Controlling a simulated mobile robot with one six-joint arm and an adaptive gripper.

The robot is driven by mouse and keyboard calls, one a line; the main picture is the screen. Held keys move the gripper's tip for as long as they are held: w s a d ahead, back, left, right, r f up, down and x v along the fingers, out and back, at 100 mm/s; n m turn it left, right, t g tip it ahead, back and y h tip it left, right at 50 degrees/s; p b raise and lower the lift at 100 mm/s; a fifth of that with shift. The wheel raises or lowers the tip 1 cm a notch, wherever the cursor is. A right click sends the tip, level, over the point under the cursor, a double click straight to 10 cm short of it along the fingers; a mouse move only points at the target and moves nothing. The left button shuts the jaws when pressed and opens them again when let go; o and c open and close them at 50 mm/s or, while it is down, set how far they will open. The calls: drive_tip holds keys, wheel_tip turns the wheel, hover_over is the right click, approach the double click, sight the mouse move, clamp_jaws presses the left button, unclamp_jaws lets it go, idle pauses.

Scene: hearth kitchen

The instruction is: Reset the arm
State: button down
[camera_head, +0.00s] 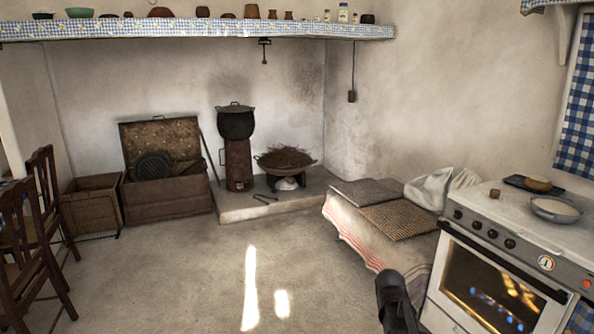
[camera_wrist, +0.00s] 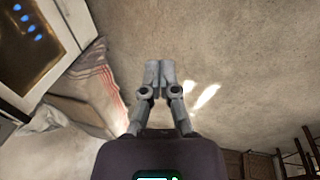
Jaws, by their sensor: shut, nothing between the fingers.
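My gripper shows in the wrist view (camera_wrist: 160,68), with its two grey fingers together and nothing between them. Bare floor lies beyond the fingertips. In the head view a dark part of my arm (camera_head: 396,302) stands at the bottom edge, in front of the cloth-covered bench and left of the stove. The fingers cannot be made out in the head view.
A white stove (camera_head: 497,262) with a pan (camera_head: 556,209) stands at the right. A low bench with a striped cloth (camera_head: 352,232) is beside it. Wooden chairs (camera_head: 38,235) stand at the left. A black pot (camera_head: 236,122) is at the back. The middle floor is clear.

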drive_tip(key=s+a+m+g+y, duration=0.2)
drive_tip(key=s+a+m, duration=0.3)
drive_tip(key=s+a, duration=0.55)
wheel_tip(320, 180, up, 19)
drive_tip(key=p, duration=1.9)
drive_tip(key=shift+d+p, duration=0.3)
